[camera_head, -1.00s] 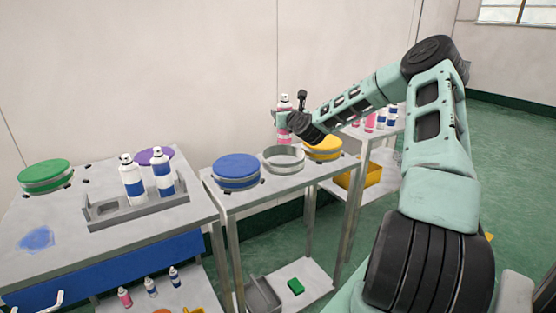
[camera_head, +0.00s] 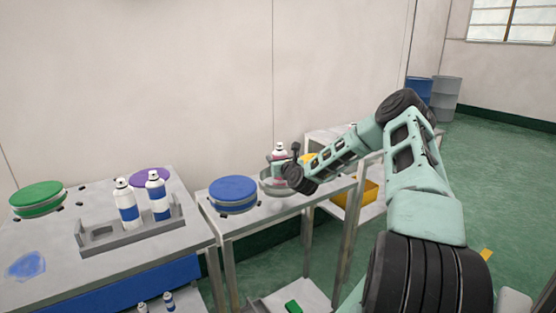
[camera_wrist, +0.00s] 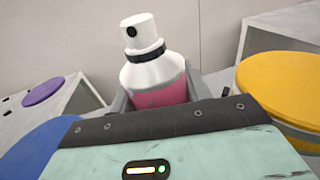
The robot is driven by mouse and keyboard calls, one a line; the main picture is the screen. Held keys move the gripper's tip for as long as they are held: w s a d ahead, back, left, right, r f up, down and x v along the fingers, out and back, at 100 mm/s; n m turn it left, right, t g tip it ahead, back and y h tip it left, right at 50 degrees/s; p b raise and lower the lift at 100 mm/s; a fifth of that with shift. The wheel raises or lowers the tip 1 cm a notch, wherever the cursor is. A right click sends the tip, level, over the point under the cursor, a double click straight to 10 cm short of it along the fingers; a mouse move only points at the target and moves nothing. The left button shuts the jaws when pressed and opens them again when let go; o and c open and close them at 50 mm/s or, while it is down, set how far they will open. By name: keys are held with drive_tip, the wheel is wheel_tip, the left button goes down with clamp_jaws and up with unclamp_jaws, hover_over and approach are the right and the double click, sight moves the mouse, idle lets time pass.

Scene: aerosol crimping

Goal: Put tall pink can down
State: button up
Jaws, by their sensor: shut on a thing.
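The tall pink can (camera_wrist: 158,90), with a white shoulder and a white spray top, is upright between the fingers of my gripper (camera_wrist: 160,84) in the wrist view. In the head view only its top (camera_head: 280,149) shows clearly above my gripper (camera_head: 274,164). My gripper is shut on the can, low over the grey ring-shaped holder (camera_head: 272,190) on the middle table. My gripper and wrist hide the can's lower part and much of the holder. I cannot tell whether the can's base touches anything.
A blue round pad (camera_head: 233,188) lies left of the grey ring and a yellow one (camera_wrist: 285,85) right of it. On the left table, a grey tray (camera_head: 140,236) holds two blue-banded white cans (camera_head: 127,208). Green (camera_head: 38,195) and purple (camera_head: 150,174) pads are there too.

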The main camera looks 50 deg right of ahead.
drive_tip(key=o, duration=1.2)
drive_tip(key=shift+f, duration=0.1)
drive_tip(key=shift+c, duration=0.2)
drive_tip(key=b+v, duration=0.2)
drive_tip(key=v, duration=1)
